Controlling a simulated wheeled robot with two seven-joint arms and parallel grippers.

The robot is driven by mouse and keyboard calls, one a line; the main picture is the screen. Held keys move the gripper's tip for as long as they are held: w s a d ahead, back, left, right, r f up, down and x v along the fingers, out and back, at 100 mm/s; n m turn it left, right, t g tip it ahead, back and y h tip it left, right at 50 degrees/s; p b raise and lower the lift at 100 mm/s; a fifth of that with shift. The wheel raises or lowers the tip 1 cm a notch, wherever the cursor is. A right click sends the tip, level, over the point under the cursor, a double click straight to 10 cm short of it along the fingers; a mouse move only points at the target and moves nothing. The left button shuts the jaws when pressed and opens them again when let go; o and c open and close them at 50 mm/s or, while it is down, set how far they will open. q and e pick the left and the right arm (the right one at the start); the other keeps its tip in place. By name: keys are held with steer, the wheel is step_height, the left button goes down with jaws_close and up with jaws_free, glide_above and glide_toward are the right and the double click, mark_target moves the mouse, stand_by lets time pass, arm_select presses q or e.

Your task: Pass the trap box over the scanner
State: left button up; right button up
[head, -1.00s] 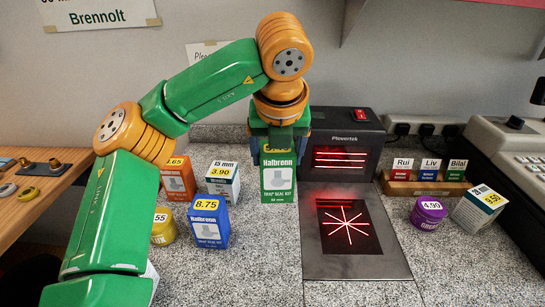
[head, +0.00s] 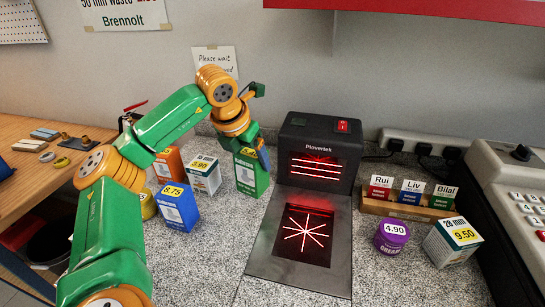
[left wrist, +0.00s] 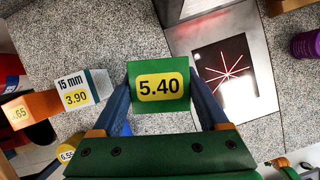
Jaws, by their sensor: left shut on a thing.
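A green and white trap seal kit box (head: 250,173) is held upright by my left gripper (head: 243,150), just left of the scanner. In the left wrist view the box (left wrist: 159,86) shows its green top with a yellow 5.40 label, between the two fingers. The black scanner (head: 317,150) stands at the back with red lines in its upright window. Its flat plate (head: 262,250) has a glass with a red star of beams, and nothing lies on it. I cannot tell whether the box touches the counter.
A white 3.90 box (head: 204,176), a blue 8.75 box (head: 177,208), an orange box (head: 168,165) and a yellow tin (head: 147,206) stand left. A purple tin (head: 391,238), a 9.50 box (head: 452,242), a card rack (head: 400,209) and a till (head: 510,190) are at the right.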

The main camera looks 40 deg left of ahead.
arm_select(q)
steer(key=shift+w+d+f, duration=0.2)
steer(key=shift+w+f, duration=0.05)
steer(key=shift+f, duration=0.1)
steer(key=w+d+p, duration=0.1)
steer(key=w+d, duration=0.3)
steer(key=d, duration=0.3)
steer(key=w+d+f+p, duration=0.1)
steer(key=w+d+p, duration=0.1)
steer(key=w+d, duration=0.2)
steer(key=w+d+f+p, duration=0.1)
steer(key=w+d, duration=0.3)
steer(key=d, duration=0.7)
steer(key=shift+w+p, duration=0.25)
steer(key=shift+p, duration=0.25)
arm_select(e)
steer(key=shift+s+a+r, duration=0.1)
steer(key=shift+a+r, duration=0.1)
steer(key=shift+r, duration=0.65)
steer(key=shift+s+a+r, duration=0.1)
steer(key=shift+a+r, duration=0.1)
steer(key=shift+r, duration=0.6)
steer(key=shift+s+a+r, duration=0.1)
steer(key=shift+a+r, duration=0.1)
steer(key=shift+r, duration=0.65)
steer(key=shift+a, duration=0.15)
